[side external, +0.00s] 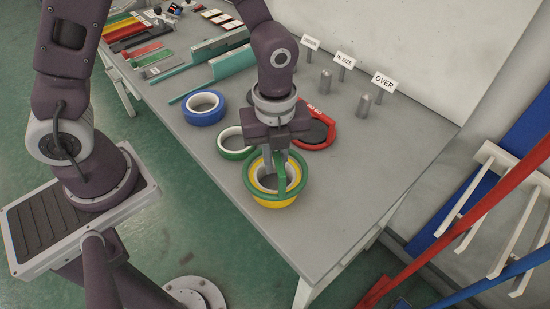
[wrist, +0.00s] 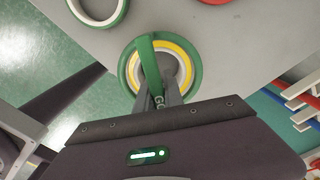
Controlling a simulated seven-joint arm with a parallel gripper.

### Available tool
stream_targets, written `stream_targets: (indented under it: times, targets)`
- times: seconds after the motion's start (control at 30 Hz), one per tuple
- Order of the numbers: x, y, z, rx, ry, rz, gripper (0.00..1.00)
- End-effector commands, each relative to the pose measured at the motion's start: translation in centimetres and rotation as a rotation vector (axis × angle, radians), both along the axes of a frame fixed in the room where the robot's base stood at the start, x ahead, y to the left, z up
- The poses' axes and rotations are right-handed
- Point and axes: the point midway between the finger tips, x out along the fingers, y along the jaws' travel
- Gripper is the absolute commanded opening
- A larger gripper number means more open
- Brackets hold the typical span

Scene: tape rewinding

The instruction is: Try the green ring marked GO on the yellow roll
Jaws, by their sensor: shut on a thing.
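The yellow roll (side external: 272,203) stands flat near the table's front edge, and its yellow top with a pale core (wrist: 178,52) shows in the wrist view. The green ring (side external: 302,190) encircles the roll's outline; yellow shows both inside it and below its front edge. I cannot tell how far down the roll it sits or whether they touch. In the wrist view the green ring (wrist: 127,68) surrounds the yellow top. A green bar crosses the ring, and my gripper (side external: 279,165) is shut on this bar. The fingers (wrist: 162,100) hide part of the ring. No GO lettering is readable.
A red ring marked NO GO (side external: 327,141) lies just behind. A green roll (side external: 237,153) and a blue roll (side external: 203,116) stand to the left. Metal posts with signs, including the OVER post (side external: 364,106), stand at back right. The front right tabletop (side external: 350,200) is clear.

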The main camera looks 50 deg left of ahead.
Motion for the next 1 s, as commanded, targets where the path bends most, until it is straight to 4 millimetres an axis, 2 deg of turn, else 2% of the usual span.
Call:
stream_targets:
  times: [1.0]
  targets:
    - [0.0,0.0,-1.7,0.001,0.000,0.000,0.00]
